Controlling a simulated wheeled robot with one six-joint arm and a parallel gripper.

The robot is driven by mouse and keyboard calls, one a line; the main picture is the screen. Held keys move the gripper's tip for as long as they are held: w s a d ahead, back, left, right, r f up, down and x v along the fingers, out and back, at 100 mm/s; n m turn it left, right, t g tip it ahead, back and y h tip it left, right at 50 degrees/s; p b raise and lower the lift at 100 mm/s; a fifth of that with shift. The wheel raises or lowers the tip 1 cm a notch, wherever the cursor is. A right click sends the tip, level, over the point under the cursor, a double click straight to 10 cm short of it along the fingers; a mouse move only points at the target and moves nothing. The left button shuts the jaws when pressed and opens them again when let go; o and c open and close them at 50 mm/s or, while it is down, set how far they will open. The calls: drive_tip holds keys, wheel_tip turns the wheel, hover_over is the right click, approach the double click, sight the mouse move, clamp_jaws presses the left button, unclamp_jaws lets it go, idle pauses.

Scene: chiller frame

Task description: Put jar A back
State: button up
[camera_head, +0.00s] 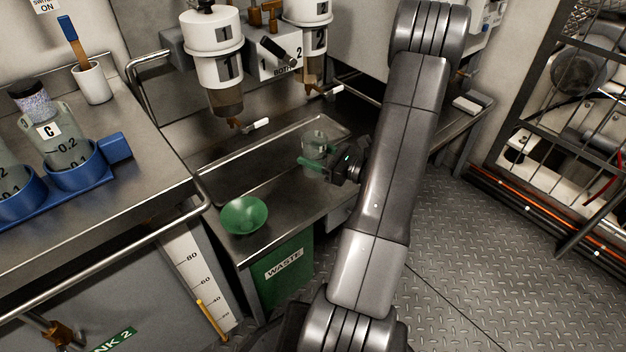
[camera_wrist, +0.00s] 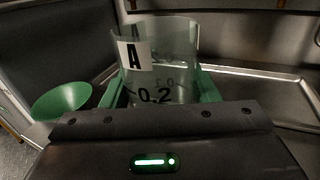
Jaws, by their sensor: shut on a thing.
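Jar A (camera_wrist: 180,60) is a clear, open-topped jar with a black "A" label and a 0.2 mark. My gripper (camera_wrist: 160,88) is shut on it, with a green finger on either side. In the head view jar A (camera_head: 314,141) is in my gripper (camera_head: 318,162), upright or nearly so, over the steel tray (camera_head: 225,187). I cannot tell whether its base touches the tray. On the left bench, jar C (camera_head: 48,152) stands in a ring of the blue rack (camera_head: 78,180). Another jar (camera_head: 6,178) in the rack is cut off by the left edge.
A green funnel (camera_head: 244,215) sits at the tray's near end, above the green waste bin (camera_head: 286,272). Dispensers one (camera_head: 215,62) and two (camera_head: 308,38) hang behind the tray. A rail (camera_head: 110,258) edges the left bench, which holds a white cup (camera_head: 92,84).

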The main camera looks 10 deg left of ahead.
wheel_tip(320, 180, down, 7)
drive_tip(key=shift+b, duration=1.15)
drive_tip(key=shift+f, duration=0.2)
drive_tip(key=o, duration=1.1)
drive_tip(key=shift+r, duration=0.2)
drive_tip(key=shift+s+d, duration=0.1)
drive_tip(key=shift+d, duration=0.2)
drive_tip(key=p+v, duration=0.2)
drive_tip(key=v, duration=0.9)
drive_tip(key=shift+d+p, duration=0.2)
drive_tip(key=shift+p, duration=0.2)
